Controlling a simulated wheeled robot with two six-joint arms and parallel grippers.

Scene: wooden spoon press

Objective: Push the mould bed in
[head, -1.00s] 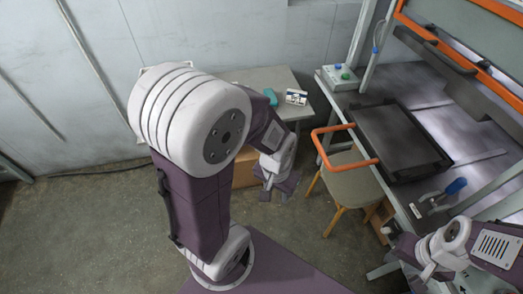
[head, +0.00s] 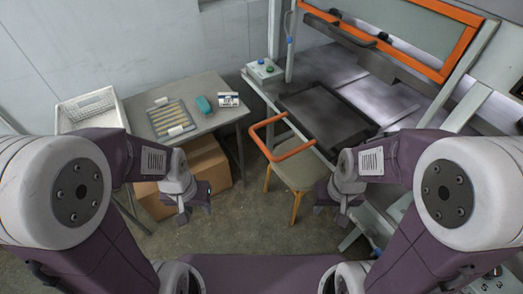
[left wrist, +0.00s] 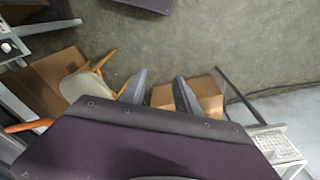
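The mould bed (head: 322,108) is a dark flat tray on the press bench in the head view, lying in front of the metal plates under the raised press. Its orange handle (head: 254,137) juts out past the bench's front edge, over a chair. My left gripper (head: 196,208) is over the floor left of the chair, apart from the bed. Its two grey fingers (left wrist: 160,92) are spread and empty in the left wrist view. My right gripper (head: 331,210) is in front of the bench, right of the chair, apart from the handle. Its fingers look spread, with nothing between them.
The chair (head: 303,172) stands under the handle. A side table (head: 217,125) at the left holds wooden spoons, a teal item and a small box, with a white basket (head: 88,108) beside it. Cardboard boxes (head: 206,160) lie below. An orange-edged frame (head: 400,62) is raised above the bench.

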